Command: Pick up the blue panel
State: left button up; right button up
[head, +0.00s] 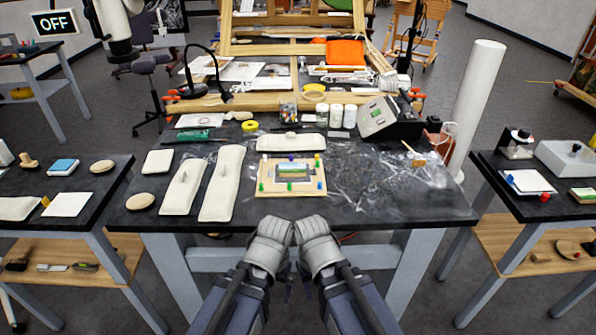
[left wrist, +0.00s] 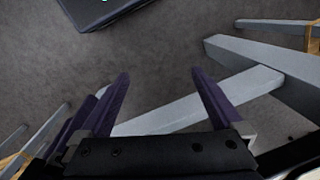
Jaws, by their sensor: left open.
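A small block with a light blue top (head: 63,167) lies on the left side table and is the clearest blue flat piece. A wooden board (head: 263,186) with coloured pegs on the middle table holds a small framed piece (head: 294,170) with green and pale bands; I cannot tell whether it has a blue panel. My left gripper (left wrist: 163,98) is open and empty in the left wrist view, over the floor. In the head view my two wrists hang side by side in front of the table, apart from these things. The right jaws are not clear.
White padded blocks (head: 221,183) lie on the middle table's left part. Crumpled clear film (head: 382,178) covers its right part. A grey box device (head: 388,118) and small jars stand at the back. A tall white roll (head: 478,100) stands at the right.

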aim_at(286, 169)
jog(key=z, duration=1.55)
jog(key=k+j, duration=0.2)
jog(key=j, duration=0.2)
jog(key=k+j, duration=0.25)
jog(key=j, duration=0.15)
jog(key=k+j+z, duration=0.1)
jog(key=j, duration=0.3)
jog(key=i, duration=0.35)
